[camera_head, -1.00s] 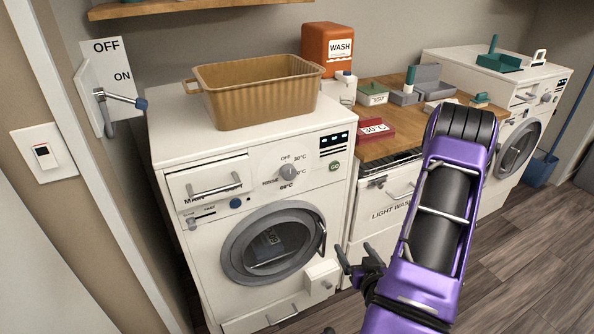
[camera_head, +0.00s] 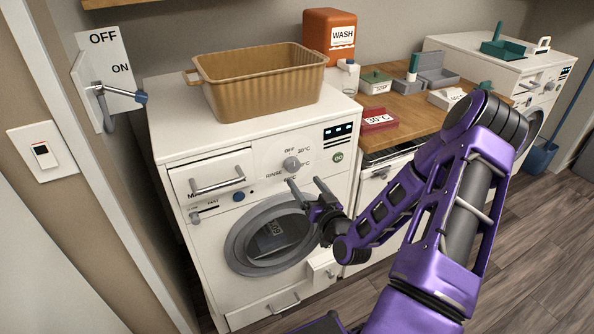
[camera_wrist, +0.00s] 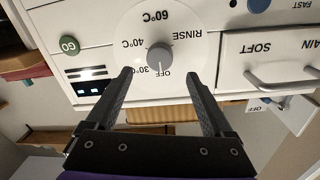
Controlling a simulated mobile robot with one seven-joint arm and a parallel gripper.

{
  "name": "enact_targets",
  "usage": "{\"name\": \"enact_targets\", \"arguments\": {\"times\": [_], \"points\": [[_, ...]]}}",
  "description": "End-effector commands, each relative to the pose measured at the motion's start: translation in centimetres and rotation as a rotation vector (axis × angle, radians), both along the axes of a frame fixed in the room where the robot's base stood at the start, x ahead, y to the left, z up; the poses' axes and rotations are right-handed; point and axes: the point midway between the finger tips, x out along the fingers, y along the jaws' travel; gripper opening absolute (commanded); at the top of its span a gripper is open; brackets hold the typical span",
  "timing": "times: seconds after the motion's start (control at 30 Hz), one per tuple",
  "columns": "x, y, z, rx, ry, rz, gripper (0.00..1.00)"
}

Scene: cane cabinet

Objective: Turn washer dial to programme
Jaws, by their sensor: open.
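The washer (camera_head: 215,140) stands at the left in the head view. Its round grey dial (camera_head: 291,163) is on the front panel, ringed by the labels OFF, 30°C, 40°C, 60°C and RINSE. The dial also shows in the wrist view (camera_wrist: 160,56), upside down, with its light pointer line toward OFF. My gripper (camera_head: 304,183) is open and empty, just below and in front of the dial. In the wrist view its two fingers (camera_wrist: 160,82) point toward the dial, one to each side, with the dial a little beyond the tips.
A green GO button (camera_head: 338,157) and small display sit right of the dial. A drawer with a bar handle (camera_head: 218,184) is left of it. The round door (camera_head: 240,249) is below. A tan basket (camera_head: 262,92) stands on the washer. A wall lever (camera_head: 128,93) is at left.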

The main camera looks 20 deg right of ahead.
Motion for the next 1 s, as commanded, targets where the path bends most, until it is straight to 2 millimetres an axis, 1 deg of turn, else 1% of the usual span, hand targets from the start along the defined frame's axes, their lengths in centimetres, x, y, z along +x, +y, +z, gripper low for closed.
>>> {"name": "enact_targets", "arguments": {"times": [0.03,0.1,0.2,0.3,0.5,0.73,0.77,0.9,0.97,1.0], "points": [[1.2,0.0,0.1,0.000,-0.002,0.000,0.86],[2.5,0.0,0.0,0.000,-0.001,0.002,0.86],[4.2,0.0,0.1,0.001,-0.001,0.000,0.86],[5.3,-0.1,0.0,0.000,0.000,0.000,0.86],[6.4,-0.1,0.0,0.001,0.000,-0.002,0.86],[6.4,-0.1,0.0,0.001,0.001,-0.001,0.86],[6.4,-0.1,0.0,0.001,0.001,-0.001,0.83],[6.4,-0.1,0.0,0.001,0.001,-0.001,0.57],[6.4,-0.1,0.0,0.001,0.001,-0.001,0.47],[6.4,-0.1,0.0,0.001,0.001,-0.001,0.39]]}}
